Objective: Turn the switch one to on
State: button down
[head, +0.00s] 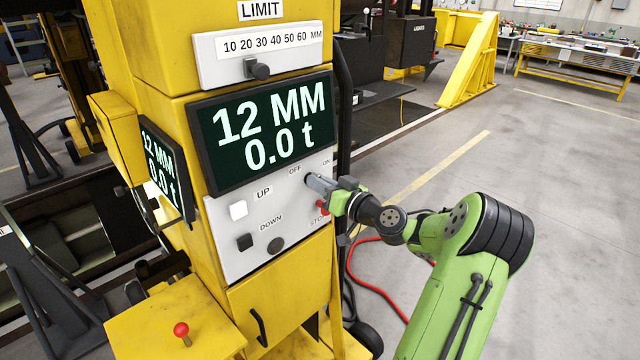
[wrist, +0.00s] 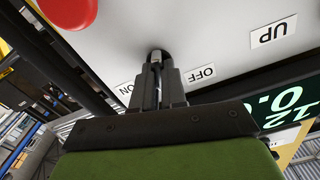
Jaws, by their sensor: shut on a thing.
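The rotary switch (wrist: 159,55) sits on the light panel (head: 225,252) of the yellow column, near the OFF label (head: 295,170) and the ON label (head: 327,161). My gripper (head: 311,181) is at the panel from the right, its jaws shut on the switch. In the wrist view my gripper's narrow fingers (wrist: 157,75) close around the dark knob, with ON to the left and OFF to the right, both upside down. The fingers cover most of the knob, so I cannot tell which way it points.
The red stop button (head: 322,207) is just below my gripper. The white UP button (head: 238,210) and dark DOWN button (head: 245,242) are to the left. The display (head: 262,130) above reads 12 MM and 0.0 t. A red hose (head: 375,280) lies on the floor; open floor is at right.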

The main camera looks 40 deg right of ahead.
jog(key=m+p, duration=0.2)
jog(key=m, duration=0.6)
jog(key=shift+d+m, duration=0.15)
jog(key=shift+m, duration=0.25)
dwell(0.4)
jog(key=c, duration=1.2)
grip_release()
jog(key=s+b, duration=0.1)
jog(key=s, duration=1.4)
jog(key=shift+s+d+b, duration=0.2)
jog(key=shift+s+b, duration=0.2)
jog(key=shift+w, duration=0.1)
